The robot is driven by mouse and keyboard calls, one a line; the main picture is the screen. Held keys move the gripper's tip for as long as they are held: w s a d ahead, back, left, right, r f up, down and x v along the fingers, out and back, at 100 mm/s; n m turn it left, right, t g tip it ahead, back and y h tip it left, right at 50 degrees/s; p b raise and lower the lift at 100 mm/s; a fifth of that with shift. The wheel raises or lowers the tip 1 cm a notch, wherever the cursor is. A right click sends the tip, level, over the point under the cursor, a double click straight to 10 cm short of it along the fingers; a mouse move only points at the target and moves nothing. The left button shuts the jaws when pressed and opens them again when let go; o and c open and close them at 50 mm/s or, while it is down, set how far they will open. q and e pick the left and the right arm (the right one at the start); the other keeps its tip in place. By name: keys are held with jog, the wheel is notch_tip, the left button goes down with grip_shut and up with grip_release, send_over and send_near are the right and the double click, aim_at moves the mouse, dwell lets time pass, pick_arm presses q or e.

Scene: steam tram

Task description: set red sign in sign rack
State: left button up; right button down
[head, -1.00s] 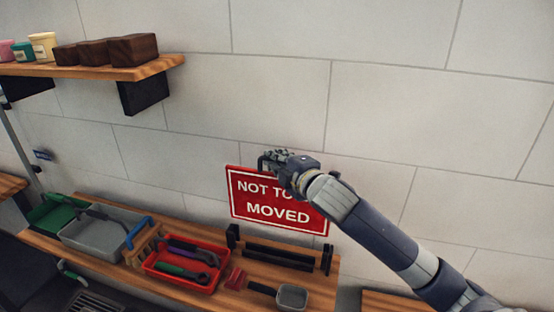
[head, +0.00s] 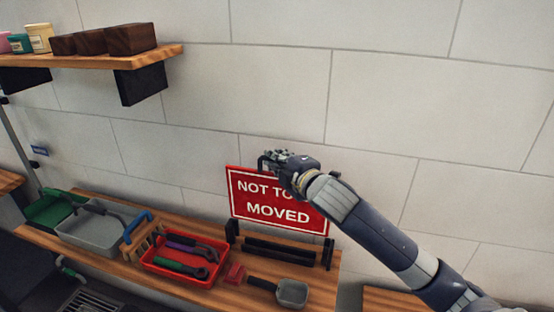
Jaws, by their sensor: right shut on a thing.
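The red sign (head: 278,213) has a white border and white lettering, of which "NOT TO" and "MOVED" show. My right gripper (head: 270,164) is shut on its top edge and holds it upright, facing me. The gripper and wrist cover part of the lettering. The sign rack (head: 278,252) is a black holder with long bars and an upright post at each end, on the wooden bench. In the picture the sign's lower edge is just above the rack; I cannot tell whether they touch. My left gripper is not in view.
Left of the rack on the bench (head: 215,291) are a red tray (head: 152,268) with tools, a brush (head: 140,240), a grey bin (head: 75,232) and a green bin (head: 45,211). A scoop (head: 291,292) and red block (head: 234,274) lie in front. A shelf (head: 95,61) juts out upper left.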

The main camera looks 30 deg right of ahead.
dwell(0.4)
jog(key=shift+f, duration=0.15)
jog(key=shift+f, duration=0.55)
jog(key=shift+f+b, duration=0.2)
jog(key=shift+b, duration=0.15)
jog(key=shift+f+b, duration=0.55)
jog(key=shift+f, duration=0.5)
jog(key=shift+f+b, duration=0.7)
jog(key=shift+f, duration=0.65)
